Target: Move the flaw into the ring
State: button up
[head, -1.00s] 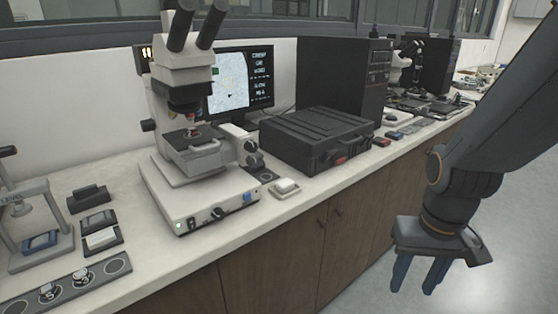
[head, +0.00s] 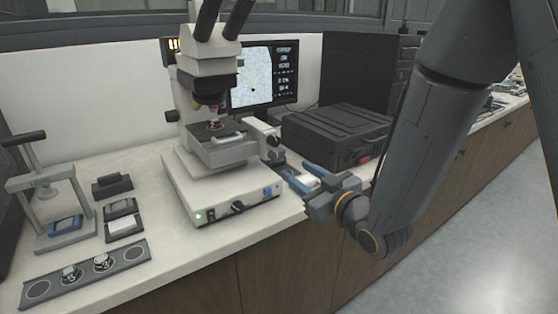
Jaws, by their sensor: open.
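The monitor (head: 283,93) behind the microscope shows a pale speckled picture (head: 256,76) with a small green mark (head: 240,63) at its upper left and a dark spot (head: 239,90) lower down. Which mark is the flaw or the ring is too small to tell. The white microscope (head: 209,65) has a stage (head: 228,150) holding a small sample. Dark stage knobs (head: 275,150) sit at its right side. My gripper (head: 296,168) is open with blue fingers pointing left, just right of the microscope base and near the knobs. Contact cannot be told.
A black case (head: 335,135) stands behind my gripper, with a dark cabinet (head: 368,68) beyond. A small press (head: 50,195), black blocks and a strip tray (head: 85,272) with two small parts lie on the left. The bench front edge runs below my gripper.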

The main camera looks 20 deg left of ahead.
aim_at(278, 157)
jog(key=shift+y, duration=0.4)
jog(key=x, duration=0.2)
jog(key=p+x, duration=0.1)
jog(key=x, duration=0.2)
jog(key=s+a+r+x, duration=0.1)
jog(key=x, duration=0.2)
jog(key=shift+w, duration=0.1)
jog(key=shift+c, duration=0.5)
grip_shut()
jog(key=m, duration=0.3)
jog(key=shift+m, duration=0.4)
jog(key=shift+d+m, duration=0.1)
jog(key=shift+m, duration=1.7)
